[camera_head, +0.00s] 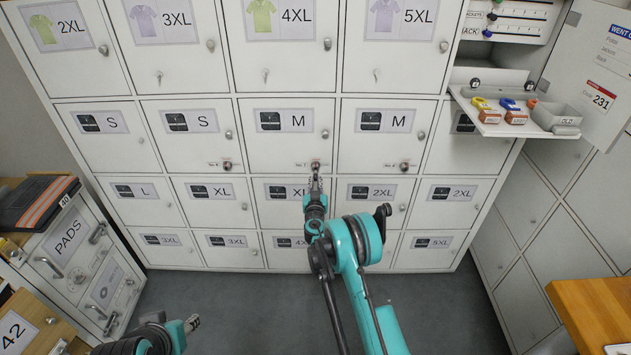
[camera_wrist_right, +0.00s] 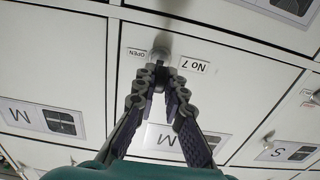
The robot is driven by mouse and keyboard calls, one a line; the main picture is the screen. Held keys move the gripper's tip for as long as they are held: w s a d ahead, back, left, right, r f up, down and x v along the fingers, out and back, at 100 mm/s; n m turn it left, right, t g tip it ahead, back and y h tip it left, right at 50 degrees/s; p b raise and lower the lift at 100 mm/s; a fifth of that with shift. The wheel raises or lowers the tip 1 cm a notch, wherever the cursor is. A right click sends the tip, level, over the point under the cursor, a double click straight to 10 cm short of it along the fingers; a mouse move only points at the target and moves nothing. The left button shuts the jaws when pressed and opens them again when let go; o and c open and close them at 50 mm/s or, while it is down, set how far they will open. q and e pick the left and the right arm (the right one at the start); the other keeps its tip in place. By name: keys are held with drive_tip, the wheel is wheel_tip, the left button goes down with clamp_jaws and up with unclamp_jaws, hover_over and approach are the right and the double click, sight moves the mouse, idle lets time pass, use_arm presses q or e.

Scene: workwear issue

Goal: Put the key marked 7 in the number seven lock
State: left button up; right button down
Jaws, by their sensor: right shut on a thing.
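The number seven lock (camera_wrist_right: 159,54) is a round metal cylinder on a white locker door (camera_head: 285,140), beside a "No 7" label (camera_wrist_right: 194,65) and an "OPEN" label (camera_wrist_right: 137,53). My right gripper (camera_head: 315,186) is raised to this door; in the right wrist view its fingertips (camera_wrist_right: 159,80) are closed together right at the lock. They are shut on a small dark piece (camera_wrist_right: 159,70), which I take for the key. Its mark is hidden, and I cannot tell how deep it sits in the lock. My left gripper (camera_head: 192,322) is low at the left, its jaws unclear.
Similar locks sit on the neighbouring M door (camera_head: 404,165) and S door (camera_head: 227,165). A shelf (camera_head: 500,128) with coloured key tags and a grey bin (camera_head: 556,115) juts out at the upper right. A PADS cabinet (camera_head: 75,262) stands left; a wooden surface (camera_head: 590,310) is lower right.

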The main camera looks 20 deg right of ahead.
drive_tip(key=shift+x, duration=1.5)
idle(3.0)
